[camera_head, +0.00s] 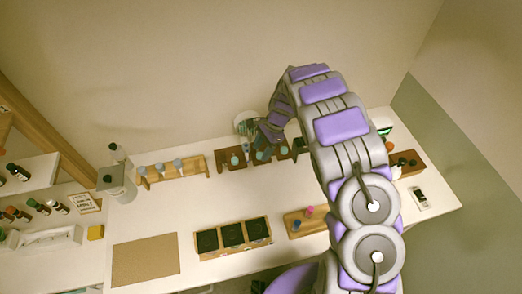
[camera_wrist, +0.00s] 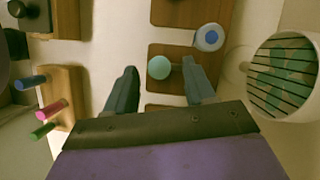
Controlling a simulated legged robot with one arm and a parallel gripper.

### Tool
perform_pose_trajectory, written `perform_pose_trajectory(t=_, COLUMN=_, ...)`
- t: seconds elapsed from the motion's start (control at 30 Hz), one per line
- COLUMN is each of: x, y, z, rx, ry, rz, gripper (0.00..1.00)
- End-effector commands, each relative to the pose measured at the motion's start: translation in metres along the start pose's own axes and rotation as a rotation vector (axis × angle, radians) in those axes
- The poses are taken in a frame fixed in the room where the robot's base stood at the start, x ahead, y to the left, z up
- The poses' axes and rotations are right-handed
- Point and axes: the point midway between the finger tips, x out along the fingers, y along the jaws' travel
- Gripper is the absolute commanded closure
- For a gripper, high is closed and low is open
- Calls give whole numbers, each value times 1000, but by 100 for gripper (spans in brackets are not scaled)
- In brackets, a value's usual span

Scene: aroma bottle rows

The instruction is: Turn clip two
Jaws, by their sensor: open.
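My gripper (camera_wrist: 160,74) is open, with its two dark fingers apart on either side of a teal round-headed piece (camera_wrist: 159,67). That piece stands on a brown wooden board (camera_wrist: 173,88); I cannot tell whether either finger touches it. A blue-and-white round piece (camera_wrist: 208,37) is just beyond the right finger. No label shows which piece is clip two. In the head view my gripper (camera_head: 268,136) is over the brown boards (camera_head: 229,166) at the back of the table, and my arm hides part of that row.
A wooden block with blue, pink and green pegs (camera_wrist: 62,82) is on the left. Black square trays (camera_head: 232,236) and a brown mat (camera_head: 146,262) lie along the table's front.

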Motion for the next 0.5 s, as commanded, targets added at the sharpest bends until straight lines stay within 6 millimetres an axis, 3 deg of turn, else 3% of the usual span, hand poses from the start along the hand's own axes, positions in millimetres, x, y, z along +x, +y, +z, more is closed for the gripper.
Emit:
perform_pose_trajectory(t=0.2, x=15, y=0, z=0, rx=0, ry=-1, rz=1, gripper=46)
perform_pose_trajectory(t=0.5, x=16, y=0, z=0, rx=-1, ry=0, rz=0, gripper=48)
